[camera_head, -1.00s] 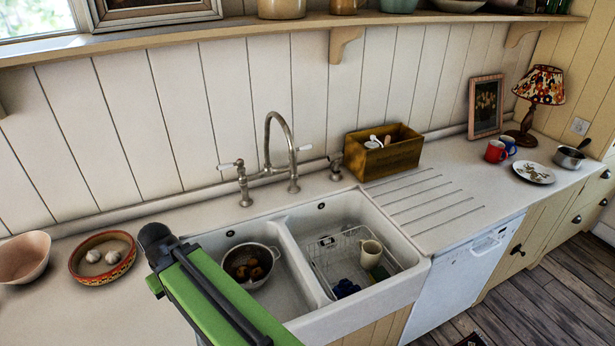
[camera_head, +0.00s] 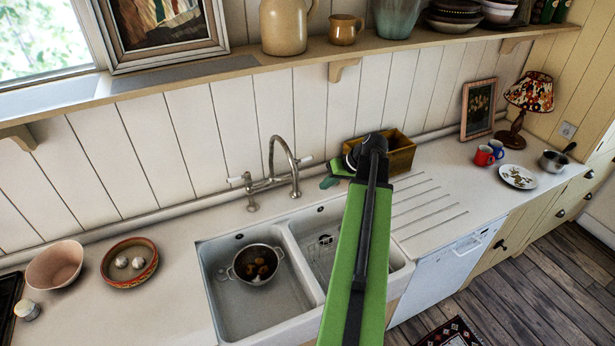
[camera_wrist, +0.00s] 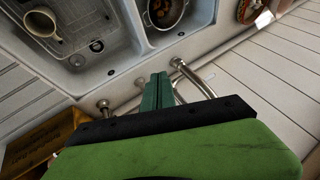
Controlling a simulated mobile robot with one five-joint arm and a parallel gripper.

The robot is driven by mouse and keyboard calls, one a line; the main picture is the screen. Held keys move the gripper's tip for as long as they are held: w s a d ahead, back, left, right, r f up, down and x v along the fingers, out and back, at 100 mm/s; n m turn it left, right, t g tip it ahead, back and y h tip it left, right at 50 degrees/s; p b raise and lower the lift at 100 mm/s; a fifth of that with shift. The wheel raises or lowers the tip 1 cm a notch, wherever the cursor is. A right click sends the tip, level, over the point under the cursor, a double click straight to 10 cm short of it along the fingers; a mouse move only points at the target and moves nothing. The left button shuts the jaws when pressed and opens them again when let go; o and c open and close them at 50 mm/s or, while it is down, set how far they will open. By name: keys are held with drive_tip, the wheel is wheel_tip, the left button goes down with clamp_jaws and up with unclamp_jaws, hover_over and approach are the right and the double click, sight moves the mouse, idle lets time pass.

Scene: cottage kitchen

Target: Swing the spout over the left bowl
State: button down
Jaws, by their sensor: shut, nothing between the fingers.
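The metal tap's arched spout (camera_head: 283,148) rises behind the sink and curves down to the right. Its tip ends near the right side of the tap body; I cannot tell exactly over what. White-handled levers flank it. The left bowl (camera_head: 222,290) of the white sink holds a colander with brown items. The right bowl (camera_head: 320,222) is partly hidden by my arm. My gripper (camera_head: 330,182) is shut and empty, right of the spout and apart from it in the head view. In the wrist view its green fingers (camera_wrist: 158,92) lie close beside metal tap parts (camera_wrist: 190,76).
A wooden box (camera_head: 402,158) stands behind my arm at the right of the tap. A shelf (camera_head: 270,68) with jugs and bowls runs above. A cream jug (camera_wrist: 42,22) stands in the right bowl.

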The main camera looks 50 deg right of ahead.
drive_tip(key=w+r+b+x, duration=0.1)
drive_tip(key=b+x, duration=0.7)
drive_tip(key=x, duration=0.1)
drive_tip(key=shift+w+a+f+t, duration=0.15)
drive_tip(key=shift+w+a+t, duration=0.15)
drive_tip(key=shift+a, duration=0.1)
drive_tip(key=shift+s+m, duration=0.1)
drive_tip(key=shift+m, duration=0.2)
